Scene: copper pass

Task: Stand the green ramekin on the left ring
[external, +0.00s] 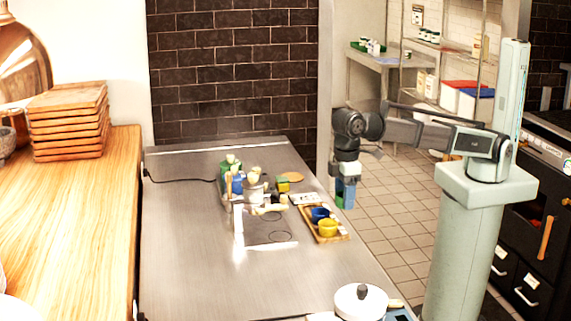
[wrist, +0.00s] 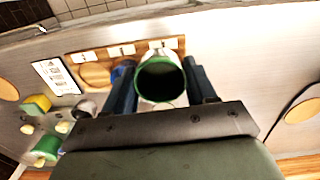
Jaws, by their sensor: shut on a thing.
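My gripper (external: 345,192) is shut on the green ramekin (wrist: 160,80), which sits between its two fingers in the wrist view. The ramekin's open mouth faces the wrist camera. In the external view only a small green part (external: 339,202) shows at the fingertips, held in the air at the right of the steel table. A second ring cannot be made out clearly.
A wooden tray (external: 331,239) holds a blue ramekin (external: 319,214) and a yellow ramekin (external: 327,227). Several bottles and blocks (external: 238,182) crowd the table behind the rings. The table's left front is clear.

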